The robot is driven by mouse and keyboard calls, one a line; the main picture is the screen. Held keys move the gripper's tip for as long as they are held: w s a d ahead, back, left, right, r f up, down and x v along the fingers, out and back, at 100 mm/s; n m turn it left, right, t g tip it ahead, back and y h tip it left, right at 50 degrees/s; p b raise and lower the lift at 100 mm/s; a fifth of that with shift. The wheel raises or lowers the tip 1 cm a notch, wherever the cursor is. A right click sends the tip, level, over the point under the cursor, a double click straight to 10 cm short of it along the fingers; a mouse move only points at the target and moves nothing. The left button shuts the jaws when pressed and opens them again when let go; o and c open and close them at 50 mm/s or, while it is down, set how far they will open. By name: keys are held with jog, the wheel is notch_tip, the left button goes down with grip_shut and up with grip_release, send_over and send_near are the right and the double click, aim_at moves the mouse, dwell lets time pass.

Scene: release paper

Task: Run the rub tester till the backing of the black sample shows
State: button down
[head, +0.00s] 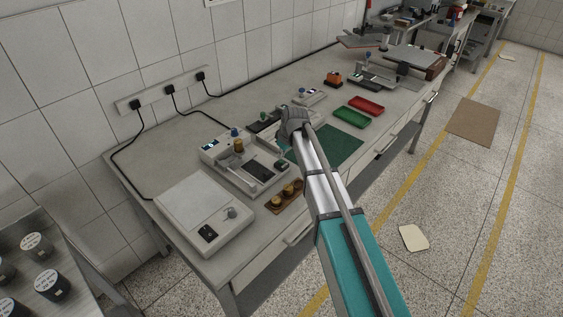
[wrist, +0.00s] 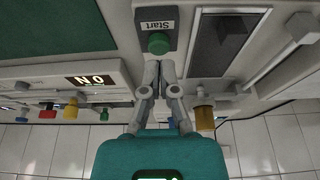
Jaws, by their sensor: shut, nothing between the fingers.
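The rub tester (head: 240,165) stands on the bench with a dark sample strip on its bed. The black sample (wrist: 222,45) also shows in the wrist view, to the right of the Start box; it looks evenly dark, with no clear backing showing. The green Start button (wrist: 158,43) sits on a dark box marked "Start". My gripper (wrist: 160,67) is shut and empty, its fingertips close together at the button's near edge; I cannot tell whether they touch it. In the head view my arm hides part of the area around the gripper.
A white flat instrument (head: 205,212) and a wooden block with brass weights (head: 285,196) stand near the tester. A green mat (head: 338,148), a green tray (head: 351,117) and a red tray (head: 366,105) lie farther right. A display (wrist: 88,80) shows "N 0".

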jog(key=shift+f+b, duration=1)
jog(key=shift+f, duration=0.05)
dwell(0.9)
jog(key=shift+r, duration=0.1)
jog(key=shift+w+d+r+p, duration=0.1)
jog(key=shift+d+r+p, duration=0.35)
jog(key=shift+r+p, duration=0.75)
jog(key=shift+d+r+p, duration=0.5)
jog(key=shift+r+p, duration=0.6)
jog(key=shift+p, duration=0.05)
jog(key=shift+w+d+r+p, duration=0.1)
jog(key=shift+d+r+p, duration=0.35)
jog(key=shift+r+p, duration=0.75)
jog(key=shift+s+f, duration=0.1)
